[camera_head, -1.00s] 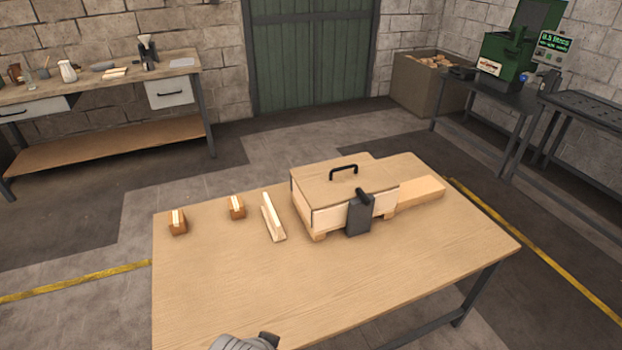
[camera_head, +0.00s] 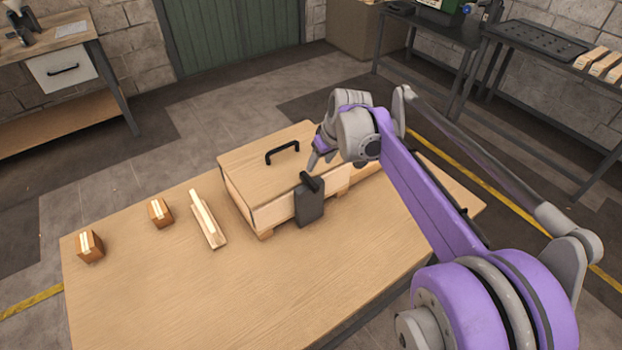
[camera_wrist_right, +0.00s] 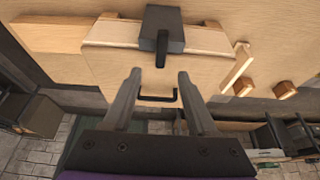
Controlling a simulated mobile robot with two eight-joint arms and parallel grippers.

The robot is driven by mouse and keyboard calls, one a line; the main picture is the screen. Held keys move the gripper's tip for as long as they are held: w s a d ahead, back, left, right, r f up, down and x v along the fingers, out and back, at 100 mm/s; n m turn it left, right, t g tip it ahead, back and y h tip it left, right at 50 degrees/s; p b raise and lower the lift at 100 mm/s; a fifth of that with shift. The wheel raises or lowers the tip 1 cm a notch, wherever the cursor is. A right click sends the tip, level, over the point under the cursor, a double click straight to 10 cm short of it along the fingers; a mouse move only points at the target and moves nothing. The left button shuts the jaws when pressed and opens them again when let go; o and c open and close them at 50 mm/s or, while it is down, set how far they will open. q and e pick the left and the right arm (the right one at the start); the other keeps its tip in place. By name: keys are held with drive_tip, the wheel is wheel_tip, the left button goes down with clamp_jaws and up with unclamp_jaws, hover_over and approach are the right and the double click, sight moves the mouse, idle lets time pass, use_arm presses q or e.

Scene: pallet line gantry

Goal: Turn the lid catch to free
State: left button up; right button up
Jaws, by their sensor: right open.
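A wooden box (camera_head: 240,203) stands on the table with its flat lid (camera_head: 245,160) down and a black bar handle (camera_head: 282,149) on top. The lid catch, a dark grey block (camera_head: 309,206) with a black lever (camera_head: 312,182), is at the box's front. In the right wrist view the lever (camera_wrist_right: 161,54) points from the block (camera_wrist_right: 161,30) over the lid, toward the handle (camera_wrist_right: 158,97). My right gripper (camera_head: 322,159) is open and empty above the lid near the catch. In the wrist view its fingertips (camera_wrist_right: 158,74) lie either side of the lever's line, apparently apart from it. My left gripper is out of view.
Two small brown blocks (camera_head: 160,213) (camera_head: 90,246) and a pale wooden strip piece (camera_head: 207,220) stand left of the box. The table's (camera_head: 220,290) front is clear. My right arm covers the table's right part. A side bench (camera_head: 560,50) stands behind.

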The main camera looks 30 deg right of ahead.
sight(309, 179)
drive_tip(key=x, duration=1)
drive_tip(key=shift+w+a+f+b, duration=0.1)
drive_tip(key=shift+w+f+b, duration=0.05)
drive_tip(key=shift+w+b, duration=0.15)
clamp_jaws()
